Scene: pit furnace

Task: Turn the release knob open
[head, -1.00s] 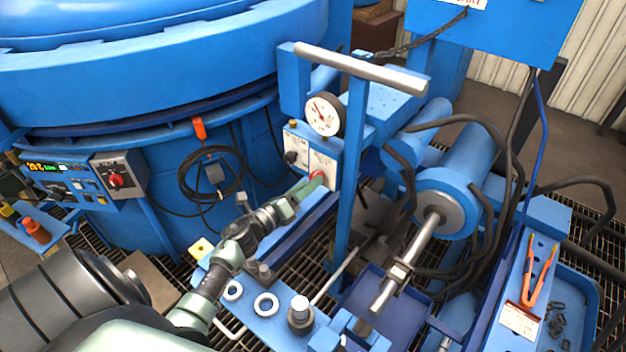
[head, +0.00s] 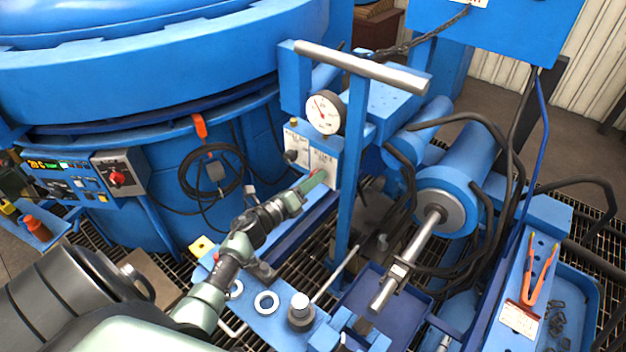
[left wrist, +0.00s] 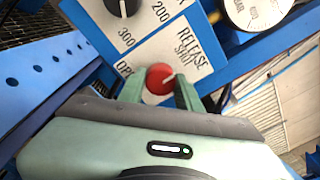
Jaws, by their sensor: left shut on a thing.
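The red release knob (left wrist: 160,79) sits on a white panel lettered RELEASE, SHUT and OPEN in the left wrist view. Its white pointer mark points up and right, toward SHUT. My left gripper (left wrist: 159,92) has one green finger on each side of the knob and is shut on it. In the head view my left gripper (head: 318,177) reaches the lower part of the white panel (head: 311,152) and mostly hides the red knob. My right gripper is not in view.
A black knob (head: 291,156) is left of the release knob, and a round gauge (head: 324,113) is above. A blue post (head: 352,170) stands close on the right. A blue bench with rings (head: 266,303) lies below. Orange-handled pliers (head: 540,274) lie far right.

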